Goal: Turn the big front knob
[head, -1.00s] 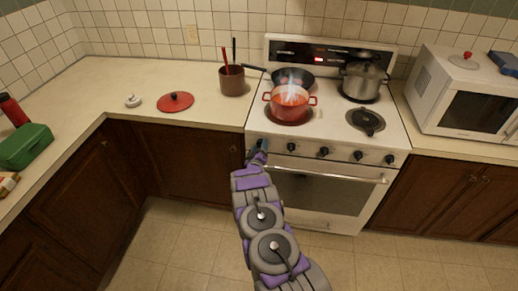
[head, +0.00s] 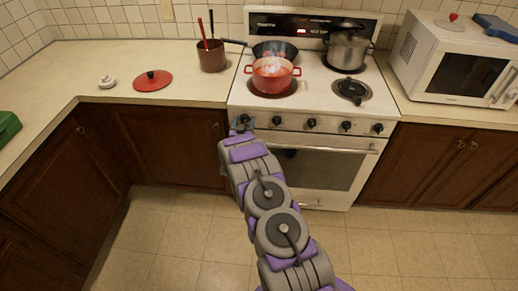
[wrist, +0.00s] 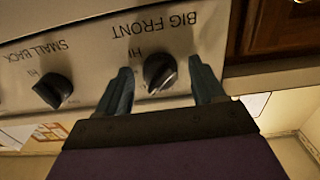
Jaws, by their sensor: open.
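The big front knob (wrist: 160,72) is a black round knob under the upside-down label "BIG FRONT" in the wrist view. It sits on the pale front panel of the stove (head: 300,124). My gripper (wrist: 162,78) is open, with one blue-grey finger on each side of the knob. I cannot tell whether either finger touches it. In the head view my gripper (head: 242,124) is at the left end of the knob row and mostly hides this knob. The small back knob (wrist: 53,90) is beside it to the left in the wrist view.
A red pot (head: 272,80) with flames or steam stands on the front left burner, close above my gripper. A dark pan (head: 276,50) and a steel pot (head: 346,52) stand behind. The oven handle (head: 330,147) runs below the knobs. The floor in front is clear.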

